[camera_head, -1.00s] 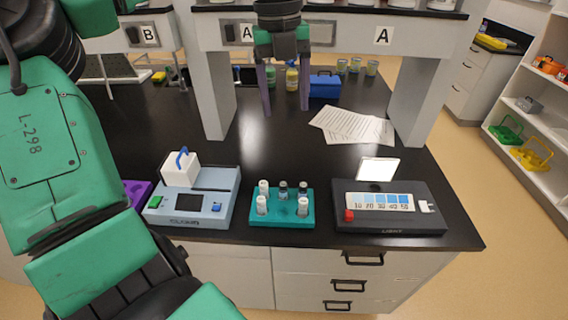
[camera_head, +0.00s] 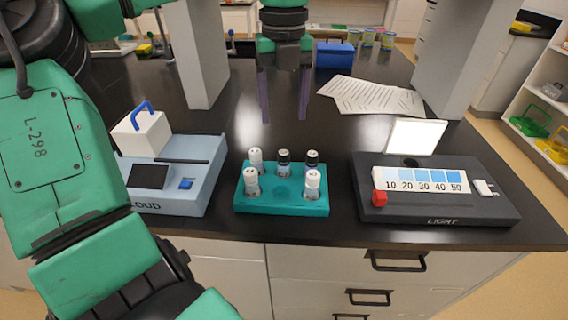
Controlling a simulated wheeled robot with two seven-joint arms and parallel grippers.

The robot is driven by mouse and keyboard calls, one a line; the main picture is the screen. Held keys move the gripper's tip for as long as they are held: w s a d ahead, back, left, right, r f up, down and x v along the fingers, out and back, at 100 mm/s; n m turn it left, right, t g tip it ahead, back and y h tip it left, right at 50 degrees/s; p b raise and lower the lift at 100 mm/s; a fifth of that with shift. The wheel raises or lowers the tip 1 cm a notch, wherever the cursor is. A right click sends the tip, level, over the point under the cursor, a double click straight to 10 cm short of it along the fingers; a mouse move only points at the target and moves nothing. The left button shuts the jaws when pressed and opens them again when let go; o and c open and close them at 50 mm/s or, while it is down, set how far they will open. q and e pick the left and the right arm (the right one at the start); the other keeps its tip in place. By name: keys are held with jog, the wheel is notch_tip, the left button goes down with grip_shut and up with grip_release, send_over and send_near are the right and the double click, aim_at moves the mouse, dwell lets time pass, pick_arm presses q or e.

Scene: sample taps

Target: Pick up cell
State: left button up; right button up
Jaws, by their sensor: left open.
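A teal rack (camera_head: 283,207) stands near the front edge of the black bench and holds several small vials. White-capped vials stand at its back left (camera_head: 256,160), front left (camera_head: 251,182) and front right (camera_head: 312,183). Black-capped vials stand at its back middle (camera_head: 284,161) and back right (camera_head: 312,162). The front middle spot holds no vial. I cannot tell which vial is the cell. My left gripper (camera_head: 284,115) hangs from the top of the view, fingers pointing down and apart, with nothing between them. In the picture it is above the rack. My right gripper is out of view.
A pale blue meter (camera_head: 195,190) with a white, blue-handled block (camera_head: 141,134) stands left of the rack. A dark LIGHT box (camera_head: 440,208) with a lit white panel (camera_head: 415,136) stands right. Papers (camera_head: 372,96) and a blue box (camera_head: 334,55) lie behind. Shelf posts flank the bench.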

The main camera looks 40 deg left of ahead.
aim_at(284, 152)
pick_arm(q)
notch_tip(284, 152, down, 13)
jog(key=shift+r+p, duration=0.2)
jog(key=shift+p, duration=0.5)
jog(key=shift+a+f, duration=0.1)
jog(key=shift+f, duration=0.05)
grip_shut()
